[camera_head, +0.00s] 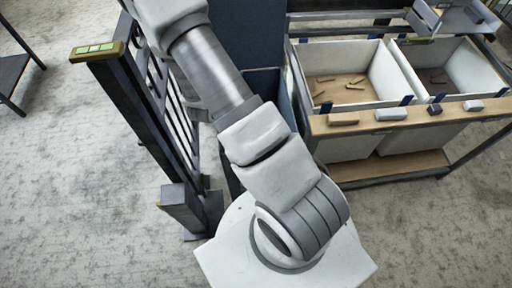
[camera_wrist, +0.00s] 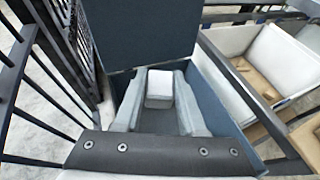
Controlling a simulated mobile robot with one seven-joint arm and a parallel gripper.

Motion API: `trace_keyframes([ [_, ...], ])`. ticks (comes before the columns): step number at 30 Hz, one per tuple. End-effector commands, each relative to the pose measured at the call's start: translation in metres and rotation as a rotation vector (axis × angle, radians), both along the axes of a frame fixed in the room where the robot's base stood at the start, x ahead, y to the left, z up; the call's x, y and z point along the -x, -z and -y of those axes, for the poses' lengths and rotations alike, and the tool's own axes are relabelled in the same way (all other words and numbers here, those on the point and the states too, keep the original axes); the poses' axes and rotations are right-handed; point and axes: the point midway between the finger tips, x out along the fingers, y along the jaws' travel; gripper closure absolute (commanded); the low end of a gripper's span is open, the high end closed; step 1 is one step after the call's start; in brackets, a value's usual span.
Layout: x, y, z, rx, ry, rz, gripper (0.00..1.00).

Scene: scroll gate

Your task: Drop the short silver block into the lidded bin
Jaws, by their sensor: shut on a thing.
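A short, pale silver block (camera_wrist: 159,85) sits between the fingertips of my gripper (camera_wrist: 158,92) in the wrist view. The gripper is shut on it. Below the fingers is the dark blue lidded bin (camera_wrist: 218,92), with its lid (camera_wrist: 140,35) standing raised at the back. The held block appears over the bin's opening; its height above the bottom is hard to tell. In the head view the raised lid (camera_head: 253,35) and part of the bin (camera_head: 262,82) show behind my arm. The gripper and the held block are not visible there.
A dark barred gate (camera_head: 150,110) stands close to the left of my arm. On the right, a rack holds white bins (camera_head: 335,58) with sticks inside. Its wooden front ledge (camera_head: 365,124) carries a tan block, two silver blocks and a dark one. Open floor lies at left.

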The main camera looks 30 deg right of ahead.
Motion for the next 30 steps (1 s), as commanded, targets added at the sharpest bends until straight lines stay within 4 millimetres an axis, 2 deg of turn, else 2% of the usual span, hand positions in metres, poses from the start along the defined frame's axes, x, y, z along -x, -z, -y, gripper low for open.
trace_keyframes([
  [1,0.001,0.027,0.014,0.003,0.041,-0.002,1.0],
  [4,0.005,0.054,0.038,0.003,0.116,-0.002,1.0],
  [9,0.01,0.083,0.068,0.002,0.203,0.0,1.0],
  [12,0.012,0.09,0.077,0.0,0.228,0.0,1.0],
  [20,0.013,0.103,0.081,-0.001,0.24,0.0,1.0],
  [30,0.013,0.143,0.081,-0.001,0.239,0.0,1.0],
])
